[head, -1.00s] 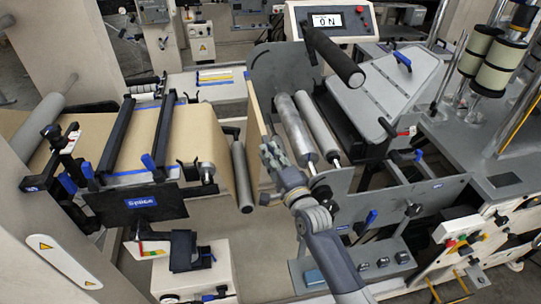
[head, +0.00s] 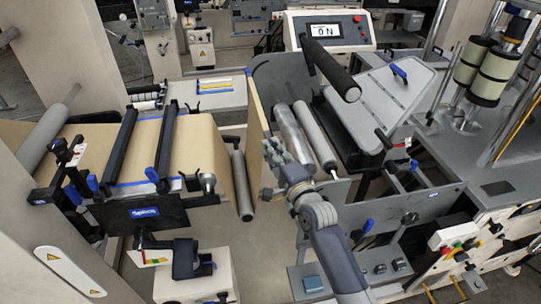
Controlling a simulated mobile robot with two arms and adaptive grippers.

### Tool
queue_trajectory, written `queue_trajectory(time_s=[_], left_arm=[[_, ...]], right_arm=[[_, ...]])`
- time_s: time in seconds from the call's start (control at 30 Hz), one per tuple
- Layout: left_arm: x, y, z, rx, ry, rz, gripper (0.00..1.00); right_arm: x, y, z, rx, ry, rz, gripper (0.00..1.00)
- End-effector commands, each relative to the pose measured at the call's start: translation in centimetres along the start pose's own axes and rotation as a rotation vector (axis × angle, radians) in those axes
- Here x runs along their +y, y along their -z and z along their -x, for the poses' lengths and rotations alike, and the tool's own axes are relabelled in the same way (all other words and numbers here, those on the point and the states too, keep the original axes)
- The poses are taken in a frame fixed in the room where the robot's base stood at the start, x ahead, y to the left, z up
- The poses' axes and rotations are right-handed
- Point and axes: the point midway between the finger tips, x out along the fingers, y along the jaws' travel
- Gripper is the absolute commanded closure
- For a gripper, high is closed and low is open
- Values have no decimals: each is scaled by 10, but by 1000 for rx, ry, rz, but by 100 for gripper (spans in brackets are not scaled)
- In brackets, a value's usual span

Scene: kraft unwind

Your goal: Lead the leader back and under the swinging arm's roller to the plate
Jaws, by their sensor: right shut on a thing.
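The leader is a tan kraft sheet (head: 254,108), hanging upright and seen nearly edge-on in the middle of the head view. My right gripper (head: 271,151) is shut on the leader near its near edge; the fingertips are small and partly merged with the sheet. A grey metal roller (head: 242,186) is left of the leader, apart from it. A black roller (head: 331,69) on a short arm is above and right of it. Left of these is the splice table, with kraft web (head: 200,150) over it, dark clamp bars and a flat plate edge (head: 135,188). My left gripper is out of view.
Two metal rollers (head: 294,135) lie close right of the leader, beside a grey side panel (head: 400,205). A slanted grey cover (head: 385,100) is behind. A pedestal (head: 195,285) stands below the splice table. A gap of floor is open between table and machine.

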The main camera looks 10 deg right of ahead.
Motion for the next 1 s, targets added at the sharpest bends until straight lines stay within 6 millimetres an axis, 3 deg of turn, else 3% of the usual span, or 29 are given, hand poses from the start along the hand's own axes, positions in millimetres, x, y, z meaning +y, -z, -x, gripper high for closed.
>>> queue_trajectory(time_s=[0.2,0.57,1.0], left_arm=[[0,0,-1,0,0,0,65],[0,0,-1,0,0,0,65],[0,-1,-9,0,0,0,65]], right_arm=[[-17,5,0,1,3,-1,100],[-18,7,1,1,3,0,100],[-17,52,12,1,2,3,100]])
